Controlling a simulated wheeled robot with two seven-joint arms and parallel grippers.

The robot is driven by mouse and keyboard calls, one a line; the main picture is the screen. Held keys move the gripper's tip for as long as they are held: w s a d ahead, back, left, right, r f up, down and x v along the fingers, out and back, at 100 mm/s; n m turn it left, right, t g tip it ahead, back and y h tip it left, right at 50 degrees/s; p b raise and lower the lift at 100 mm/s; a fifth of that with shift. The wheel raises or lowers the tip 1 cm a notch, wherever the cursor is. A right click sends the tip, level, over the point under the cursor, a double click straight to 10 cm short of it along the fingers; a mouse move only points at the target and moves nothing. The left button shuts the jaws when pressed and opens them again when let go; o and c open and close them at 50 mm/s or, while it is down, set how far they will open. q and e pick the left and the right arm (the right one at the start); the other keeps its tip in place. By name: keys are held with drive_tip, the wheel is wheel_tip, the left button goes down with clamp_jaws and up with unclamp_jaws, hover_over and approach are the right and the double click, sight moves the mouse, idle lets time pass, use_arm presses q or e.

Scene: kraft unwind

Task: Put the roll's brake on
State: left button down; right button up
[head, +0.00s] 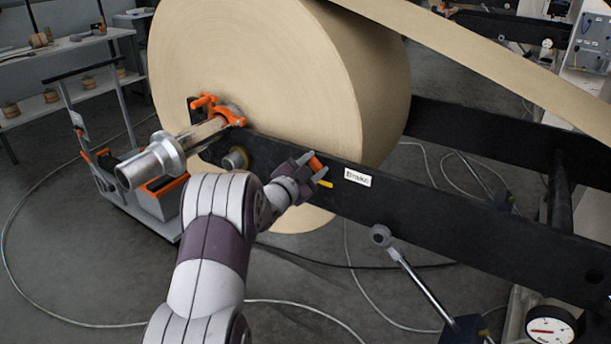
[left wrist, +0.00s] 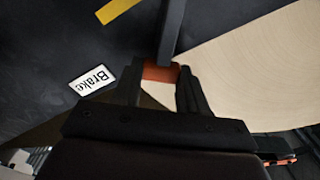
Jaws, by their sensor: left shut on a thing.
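The large kraft paper roll (head: 260,90) sits in the black frame (head: 450,200), its web running off to the upper right. A white label reading "Brake" (head: 357,178) is on the frame beside a short yellow mark (head: 325,184). My left gripper (head: 314,166) is at the frame's upper edge, left of the label, shut on the orange-red grip of the brake lever (head: 317,161). The left wrist view shows the grip (left wrist: 160,73) between the fingers, a dark bar (left wrist: 171,30) extending from it, and the label (left wrist: 92,80) to the left. My right gripper is not in view.
An orange clamp (head: 218,108) holds the roll's metal shaft (head: 160,160) at the left. A grey cylinder rod (head: 412,268) and a round gauge (head: 550,328) are at the lower right. A cart (head: 155,200) stands at the left, with cables on the floor.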

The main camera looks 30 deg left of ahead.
use_arm(q)
drive_tip(key=d+f+m+b, duration=0.1)
drive_tip(key=f+m+b, duration=0.1)
drive_tip(key=b, duration=0.3)
drive_tip(key=d+f+m+b, duration=0.1)
drive_tip(key=f+m+b, duration=0.1)
drive_tip(key=m+b, duration=0.2)
drive_tip(key=d+f+m+b, duration=0.1)
drive_tip(key=f+m+b, duration=0.2)
drive_tip(key=b, duration=0.5)
drive_tip(key=shift+s+d, duration=0.15)
drive_tip(key=shift+d, duration=0.15)
drive_tip(key=shift+f+m+b, duration=0.35)
drive_tip(key=shift+m+b, duration=0.35)
drive_tip(key=shift+b, duration=0.3)
drive_tip(key=c, duration=0.6)
unclamp_jaws()
drive_tip(key=shift+s, duration=0.1)
drive_tip(key=s+p, duration=0.1)
drive_tip(key=s, duration=1.1)
drive_tip(key=shift+s+a, duration=0.25)
drive_tip(key=shift+a, duration=0.2)
